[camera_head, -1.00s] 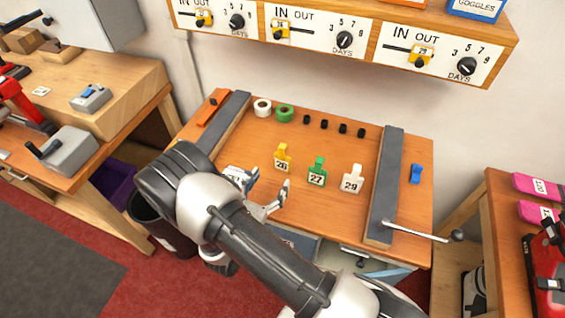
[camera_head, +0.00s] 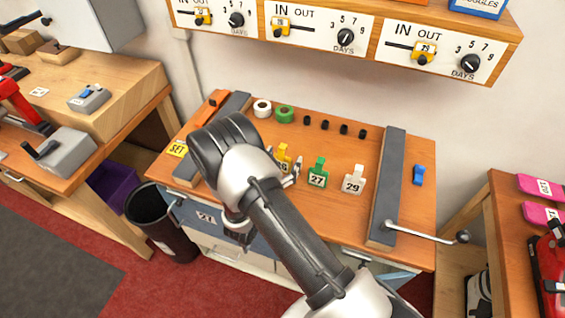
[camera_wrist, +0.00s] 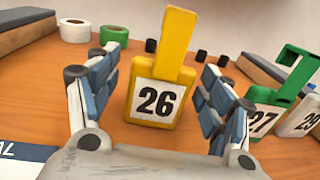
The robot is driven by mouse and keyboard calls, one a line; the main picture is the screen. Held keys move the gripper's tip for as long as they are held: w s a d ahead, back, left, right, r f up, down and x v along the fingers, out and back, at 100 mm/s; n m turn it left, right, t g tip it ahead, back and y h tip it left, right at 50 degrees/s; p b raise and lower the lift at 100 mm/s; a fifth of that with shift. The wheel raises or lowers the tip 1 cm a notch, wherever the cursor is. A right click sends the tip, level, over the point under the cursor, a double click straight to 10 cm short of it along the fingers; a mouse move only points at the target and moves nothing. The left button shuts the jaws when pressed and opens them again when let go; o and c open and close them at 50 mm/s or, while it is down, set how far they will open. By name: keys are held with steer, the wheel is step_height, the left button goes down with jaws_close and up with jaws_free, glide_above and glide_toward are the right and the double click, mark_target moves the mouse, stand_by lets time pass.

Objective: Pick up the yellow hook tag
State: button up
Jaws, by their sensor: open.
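The yellow hook tag (camera_head: 284,153), labelled 26, stands upright on the wooden bench top. In the wrist view the yellow hook tag (camera_wrist: 174,60) is in the middle, between the fingers of my gripper (camera_wrist: 160,95). The fingers are open, one on each side, with a gap to the tag on both sides.
The green tag 27 (camera_head: 317,172) stands close to the right, with the white tag 29 (camera_head: 353,180) beyond it. White (camera_head: 262,108) and green (camera_head: 284,114) rolls and several black pegs are behind. Grey bars (camera_head: 386,190) flank the work area.

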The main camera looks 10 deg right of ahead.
steer(key=shift+c, duration=0.4)
steer(key=c, duration=1)
steer(key=shift+o, duration=0.2)
